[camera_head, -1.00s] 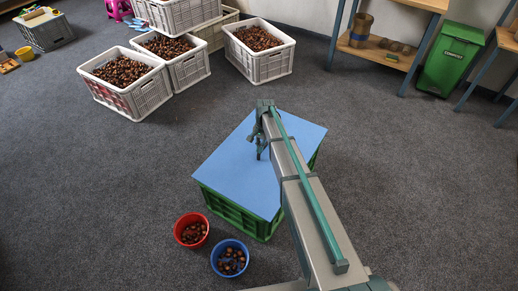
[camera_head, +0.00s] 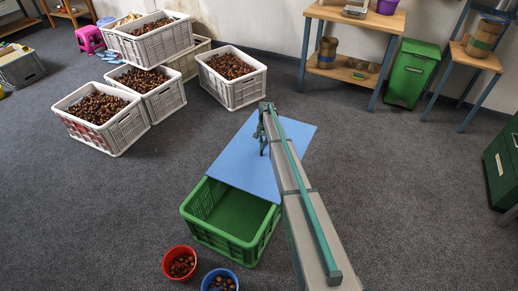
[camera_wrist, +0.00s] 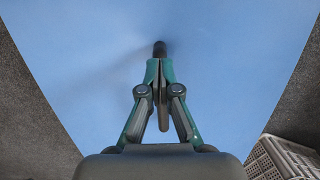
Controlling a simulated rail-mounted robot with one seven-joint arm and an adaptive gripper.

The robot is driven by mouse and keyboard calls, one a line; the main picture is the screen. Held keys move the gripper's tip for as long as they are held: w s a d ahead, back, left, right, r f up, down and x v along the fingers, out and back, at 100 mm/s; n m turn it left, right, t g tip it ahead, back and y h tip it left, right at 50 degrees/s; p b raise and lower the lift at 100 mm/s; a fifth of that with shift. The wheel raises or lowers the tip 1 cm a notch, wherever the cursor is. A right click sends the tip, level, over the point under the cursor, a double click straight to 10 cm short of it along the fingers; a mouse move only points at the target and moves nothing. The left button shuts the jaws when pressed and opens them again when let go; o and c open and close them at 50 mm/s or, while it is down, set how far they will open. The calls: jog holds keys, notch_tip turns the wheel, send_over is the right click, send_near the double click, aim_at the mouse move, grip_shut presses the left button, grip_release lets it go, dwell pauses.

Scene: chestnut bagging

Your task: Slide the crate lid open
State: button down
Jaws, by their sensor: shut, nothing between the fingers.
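The blue crate lid (camera_head: 243,166) lies flat, shifted toward the back right of the green crate (camera_head: 240,237). The crate's near part is uncovered and its green inside looks empty.
A red bucket (camera_head: 180,263) and a blue bucket (camera_head: 220,281) of chestnuts stand just in front of the crate. Several grey crates of chestnuts (camera_head: 115,135) stand at the back left. A green bin (camera_head: 409,75) and wooden workbench (camera_head: 352,20) are at the back. Floor to the right is clear.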

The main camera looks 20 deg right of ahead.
jog(key=shift+f, duration=0.25)
jog(key=shift+r+p, duration=0.5)
jog(key=shift+r, duration=0.15)
jog(key=w+d, duration=0.2)
jog(key=w, duration=0.1)
jog(key=w+d, duration=0.3)
jog(key=shift+w+d, duration=0.1)
jog(key=shift+d, duration=0.05)
jog(key=shift+f+b, duration=0.4)
jog(key=shift+b, duration=0.7)
jog(key=w+d+b, duration=0.1)
jog(key=b, duration=0.4)
jog(key=shift+d+r+b, duration=0.1)
jog(key=shift+b, duration=0.2)
jog(key=shift+w+d+b, duration=0.1)
jog(key=shift+w+b, duration=0.1)
jog(key=shift+b, duration=0.95)
jog(key=shift+w+b, duration=0.1)
jog(key=shift+b, duration=0.45)
jog(key=w+d+b, duration=0.1)
jog(key=b, duration=0.8)
jog(key=b, duration=0.5)
jog(key=shift+d+r+b, duration=0.1)
jog(key=shift+d+b, duration=0.05)
jog(key=shift+b, duration=0.2)
